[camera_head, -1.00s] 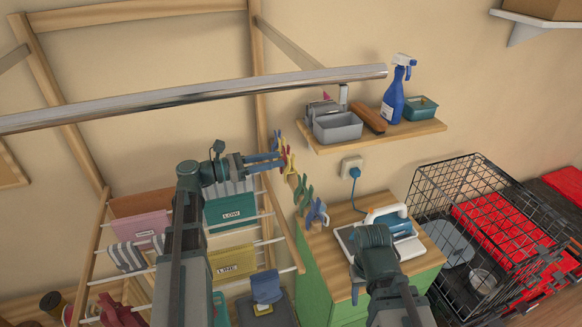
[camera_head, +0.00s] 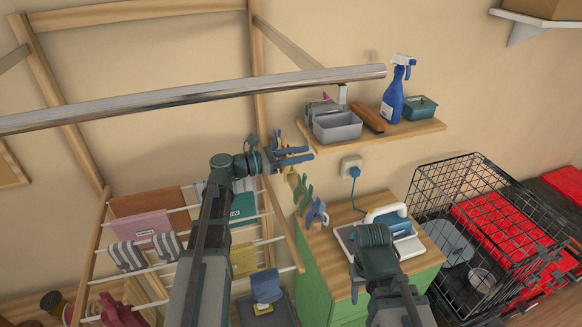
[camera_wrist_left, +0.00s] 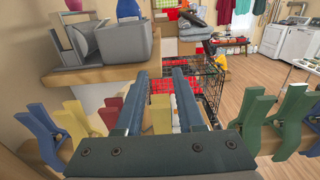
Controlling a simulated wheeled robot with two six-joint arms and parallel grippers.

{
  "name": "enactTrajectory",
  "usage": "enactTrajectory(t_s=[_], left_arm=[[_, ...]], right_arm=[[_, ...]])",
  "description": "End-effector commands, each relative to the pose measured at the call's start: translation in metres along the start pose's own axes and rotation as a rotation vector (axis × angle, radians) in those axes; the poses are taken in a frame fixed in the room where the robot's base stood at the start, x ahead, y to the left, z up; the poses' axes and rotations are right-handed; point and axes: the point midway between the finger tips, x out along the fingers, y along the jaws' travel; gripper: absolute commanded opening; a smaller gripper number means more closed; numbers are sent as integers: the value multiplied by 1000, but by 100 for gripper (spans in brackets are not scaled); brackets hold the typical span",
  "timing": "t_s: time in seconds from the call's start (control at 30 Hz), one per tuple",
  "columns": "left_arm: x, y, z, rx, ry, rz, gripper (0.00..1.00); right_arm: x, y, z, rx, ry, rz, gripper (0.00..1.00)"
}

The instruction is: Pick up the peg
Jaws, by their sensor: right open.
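Several clothes pegs sit in a row on a wooden rail of the drying rack. In the left wrist view I see a blue peg (camera_wrist_left: 40,135), a red peg (camera_wrist_left: 110,115), a yellow peg (camera_wrist_left: 160,108) and a green peg (camera_wrist_left: 252,115). In the head view a green peg (camera_head: 303,192) and a blue peg (camera_head: 317,212) show below my left gripper (camera_head: 310,153). In the left wrist view this gripper (camera_wrist_left: 160,74) has its fingers apart, with the yellow peg seen in the gap; no grip shows. My right gripper (camera_head: 357,280) is low at the cabinet, partly hidden by its arm.
A shelf (camera_head: 420,133) with a grey bin (camera_head: 337,126) and a spray bottle (camera_head: 394,97) is close to the right of my left gripper. A metal bar (camera_head: 200,93) crosses above. An iron (camera_head: 388,217) stands on the green cabinet (camera_head: 318,275); a wire crate (camera_head: 480,220) is right.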

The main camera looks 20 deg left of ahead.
Motion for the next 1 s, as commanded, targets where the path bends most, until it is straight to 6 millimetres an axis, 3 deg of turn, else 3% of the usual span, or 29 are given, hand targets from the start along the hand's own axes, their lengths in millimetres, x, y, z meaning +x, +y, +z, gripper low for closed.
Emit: enactTrajectory(t_s=[0.17, 0.37, 0.4, 0.8, 1.0], left_arm=[[0, 0, 0, 0, 0, 0, 38], [0, 0, 0, 0, 0, 0, 2], [0, 0, 0, 0, 0, 0, 0], [0, 0, 1, 0, 0, 0, 0], [0, 0, 13, 0, 0, 0, 0]], right_arm=[[0, 0, 0, 0, 0, 0, 50], [0, 0, 0, 0, 0, 0, 50], [0, 0, 0, 0, 0, 0, 50], [-1, 0, 0, 0, 0, 0, 50], [-13, 1, 1, -1, 0, 0, 50]])
